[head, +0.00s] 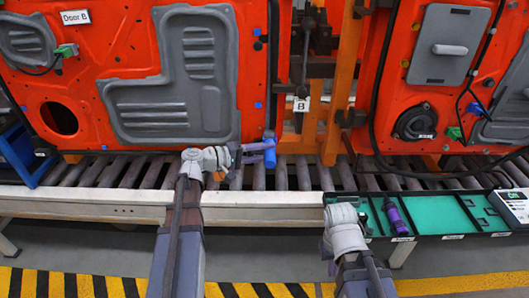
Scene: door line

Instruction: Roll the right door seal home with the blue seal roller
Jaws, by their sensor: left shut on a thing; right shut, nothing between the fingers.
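My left gripper (238,155) is shut on the blue seal roller (269,151). The roller is at the lower right corner of the left orange door (120,92), labelled Door B; I cannot tell whether it touches the door. A dark seal strip (273,70) runs down that door's right edge, above the roller. Another black seal line (376,85) runs down the left edge of the right orange door (400,75) and curves along its bottom. My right gripper (341,208) is shut and empty at the left end of the green tray; its fingertips are hard to make out.
The green tray (440,216) holds a purple-handled tool (394,214) and a white device (512,206). A roller conveyor (110,172) with a pale front rail (270,208) runs under the doors. Orange posts (342,80) and a hanging B tag (301,104) stand between the doors.

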